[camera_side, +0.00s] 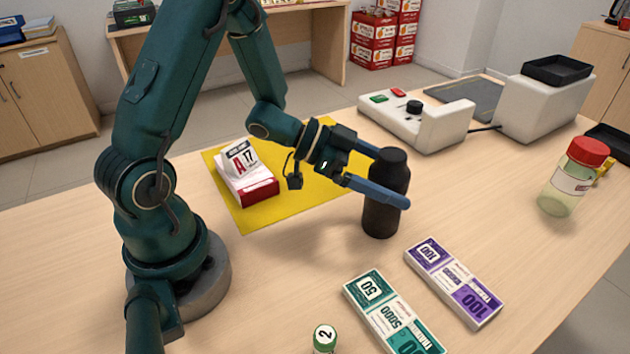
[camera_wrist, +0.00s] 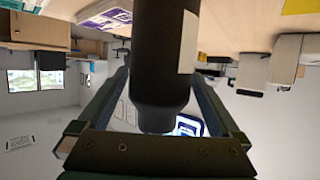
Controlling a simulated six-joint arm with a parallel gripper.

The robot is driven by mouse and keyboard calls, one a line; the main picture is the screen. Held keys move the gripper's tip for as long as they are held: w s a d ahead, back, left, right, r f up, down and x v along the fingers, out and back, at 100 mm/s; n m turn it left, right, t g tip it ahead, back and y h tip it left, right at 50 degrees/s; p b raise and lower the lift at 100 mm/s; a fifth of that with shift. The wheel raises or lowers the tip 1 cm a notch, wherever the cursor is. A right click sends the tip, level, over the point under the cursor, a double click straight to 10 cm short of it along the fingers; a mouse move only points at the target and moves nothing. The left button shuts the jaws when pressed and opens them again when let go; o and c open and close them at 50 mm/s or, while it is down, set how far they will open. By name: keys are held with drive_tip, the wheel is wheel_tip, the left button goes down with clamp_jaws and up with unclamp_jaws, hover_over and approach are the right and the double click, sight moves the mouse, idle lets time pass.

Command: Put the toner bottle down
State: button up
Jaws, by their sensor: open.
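The toner bottle (camera_side: 382,215) is a dark, nearly black cylinder with a narrower top. It stands upright on the counter right of the yellow mat, and its base appears to rest on the wood. My gripper (camera_side: 393,180) reaches it from the left, level, with its blue fingers open on either side of the bottle's upper part. In the wrist view, which is upside down, the bottle (camera_wrist: 160,60) fills the space between the fingers, and a pale label shows on it. Whether either finger touches it I cannot tell.
Green (camera_side: 392,314) and purple (camera_side: 453,281) banknote bundles lie in front of the bottle. A red-lidded jar (camera_side: 572,180) stands at right. The yellow mat (camera_side: 262,213) holds a red-and-white calendar block (camera_side: 245,175). A white counting machine (camera_side: 415,120) is behind. A small green-rimmed item (camera_side: 324,338) is in front.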

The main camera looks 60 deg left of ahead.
drive_tip(key=v, duration=0.9)
drive_tip(key=shift+a, duration=0.15)
drive_tip(key=w+a+r+n+t+y, duration=0.1)
drive_tip(key=w+a+r+n+y, duration=0.2)
drive_tip(key=a+r+n+y, duration=0.65)
drive_tip(key=s+d+f+g, duration=0.2)
drive_tip(key=s+d, duration=0.4)
drive_tip(key=s, duration=0.1)
drive_tip(key=s+d+f+m+g, duration=0.1)
drive_tip(key=s+d+f+g, duration=0.2)
drive_tip(key=s+d, duration=0.3)
drive_tip(key=shift+s+d+f+g+h, duration=0.3)
drive_tip(key=shift+s+d+h, duration=0.15)
drive_tip(key=shift+s, duration=0.25)
